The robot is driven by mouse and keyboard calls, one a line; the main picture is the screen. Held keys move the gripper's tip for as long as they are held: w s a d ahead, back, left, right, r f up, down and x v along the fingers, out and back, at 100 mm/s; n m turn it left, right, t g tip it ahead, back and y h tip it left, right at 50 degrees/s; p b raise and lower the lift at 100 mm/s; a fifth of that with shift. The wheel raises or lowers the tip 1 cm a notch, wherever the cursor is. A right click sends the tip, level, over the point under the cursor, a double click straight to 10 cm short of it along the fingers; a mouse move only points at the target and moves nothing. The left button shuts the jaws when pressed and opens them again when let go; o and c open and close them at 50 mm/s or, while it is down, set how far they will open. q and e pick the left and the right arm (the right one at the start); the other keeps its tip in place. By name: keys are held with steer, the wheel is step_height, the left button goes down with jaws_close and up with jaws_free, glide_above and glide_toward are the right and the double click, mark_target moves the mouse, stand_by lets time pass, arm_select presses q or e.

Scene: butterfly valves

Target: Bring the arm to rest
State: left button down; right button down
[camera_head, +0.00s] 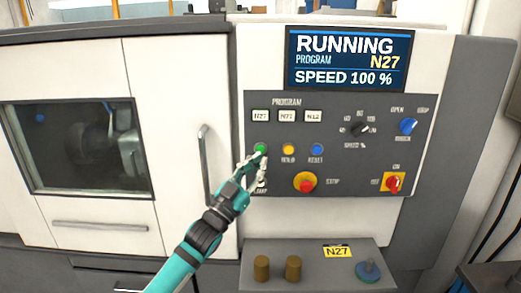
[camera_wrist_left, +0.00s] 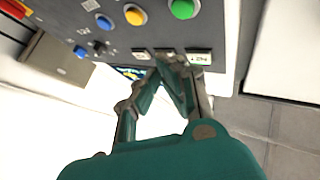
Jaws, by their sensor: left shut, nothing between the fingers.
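My left gripper (camera_head: 258,160) is in front of the machine's control panel (camera_head: 350,100), with its fingertips just below the green button (camera_head: 261,148) in the head view. Its fingers are shut and hold nothing. In the left wrist view the closed fingertips (camera_wrist_left: 172,62) show in front of the row of program buttons, with the green button (camera_wrist_left: 183,8) beyond them at the top. I cannot tell whether the fingers touch the panel. My teal left arm reaches up from the bottom of the head view. My right gripper is not in view.
The display (camera_head: 349,60) reads RUNNING, program N27, speed 100 %. Yellow (camera_head: 289,149) and blue (camera_head: 317,150) buttons and a red emergency stop (camera_head: 305,182) are nearby. A door handle (camera_head: 206,160) stands left of my gripper. A grey shelf (camera_head: 320,255) below carries two brown cylinders.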

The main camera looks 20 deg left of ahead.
arm_select(q)
steer(key=shift+f, duration=0.1)
stand_by(0.3)
steer(key=s+d+f+n+g+y, duration=0.1)
steer(key=s+f+g+y, duration=0.15)
steer(key=s+f, duration=0.4)
steer(key=s+f+n+g+y, duration=0.2)
steer(key=s+f+g, duration=0.1)
steer(key=f, duration=0.7)
steer(key=s+d+f+n+g+y, duration=0.1)
steer(key=s+f+g+y, duration=0.15)
steer(key=s+f, duration=0.4)
steer(key=s+a+f+g+y, duration=0.1)
steer(key=s+f+g, duration=0.25)
steer(key=s, duration=0.45)
steer(key=s+a+f+n+g, duration=0.1)
steer(key=s+f+g, duration=0.2)
steer(key=s+f, duration=0.35)
steer(key=s+a+f+g+y, duration=0.15)
steer(key=s+g, duration=0.25)
steer(key=s, duration=0.6)
step_height(320, 180, down, 28)
steer(key=s+f+g, duration=0.1)
steer(key=s, duration=0.1)
steer(key=s+a+f+g+b, duration=0.1)
steer(key=s+a+f, duration=0.1)
steer(key=s+f, duration=1.2)
steer(key=shift+s+f+h, duration=0.3)
steer(key=shift+s+h, duration=0.05)
steer(key=shift+s, duration=0.6)
